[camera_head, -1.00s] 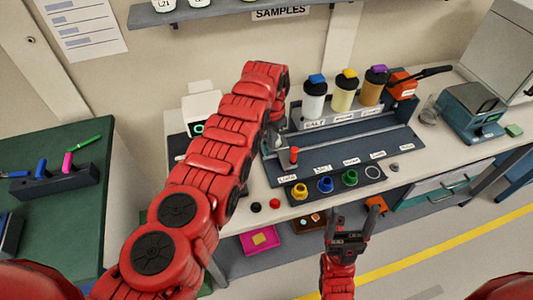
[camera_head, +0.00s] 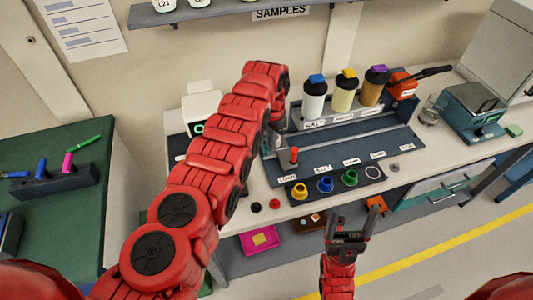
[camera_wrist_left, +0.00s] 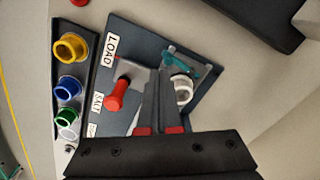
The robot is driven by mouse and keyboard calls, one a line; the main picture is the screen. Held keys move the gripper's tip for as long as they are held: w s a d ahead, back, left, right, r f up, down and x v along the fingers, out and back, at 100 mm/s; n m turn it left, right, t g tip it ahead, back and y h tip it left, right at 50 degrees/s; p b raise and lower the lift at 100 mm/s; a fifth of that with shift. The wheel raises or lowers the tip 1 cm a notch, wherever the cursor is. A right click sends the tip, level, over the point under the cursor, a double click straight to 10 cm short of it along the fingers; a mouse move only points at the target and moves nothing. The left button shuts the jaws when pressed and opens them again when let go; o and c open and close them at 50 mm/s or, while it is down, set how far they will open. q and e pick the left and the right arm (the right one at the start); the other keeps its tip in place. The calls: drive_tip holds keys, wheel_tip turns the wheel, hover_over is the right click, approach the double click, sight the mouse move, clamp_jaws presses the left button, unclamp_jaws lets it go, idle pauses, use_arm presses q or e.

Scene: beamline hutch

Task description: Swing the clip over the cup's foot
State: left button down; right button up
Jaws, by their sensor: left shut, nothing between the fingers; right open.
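On the dark plate by the LOAD label stands a red-knobbed post (camera_head: 294,155), likely the clip's handle; it also shows left of my fingers in the left wrist view (camera_wrist_left: 117,95). A white round cup-like piece (camera_wrist_left: 183,90) sits right of my fingertips, partly hidden by them. A teal piece (camera_wrist_left: 178,63) lies across just above it; I cannot tell whether it belongs to the clip. My left gripper (camera_wrist_left: 160,76) is shut and empty, between the red knob and the white piece. In the head view my left arm mostly hides it. My right gripper (camera_head: 351,222) is open and empty before the bench's front edge.
Yellow (camera_head: 299,191), blue (camera_head: 327,185) and green (camera_head: 349,178) cups stand in a row along the front strip. Three capped bottles (camera_head: 343,94) stand behind. A balance (camera_head: 470,108) stands right.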

use_arm(q)
drive_tip(key=shift+f, duration=0.1)
drive_tip(key=shift+f+b, duration=0.4)
drive_tip(key=shift+b, duration=0.05)
drive_tip(key=shift+r, duration=0.1)
drive_tip(key=shift+a+r+p, duration=0.15)
drive_tip(key=shift+p, duration=0.5)
drive_tip(key=shift+s+a+p, duration=0.25)
drive_tip(key=shift+a+p, duration=0.2)
drive_tip(key=shift+p, duration=1.2)
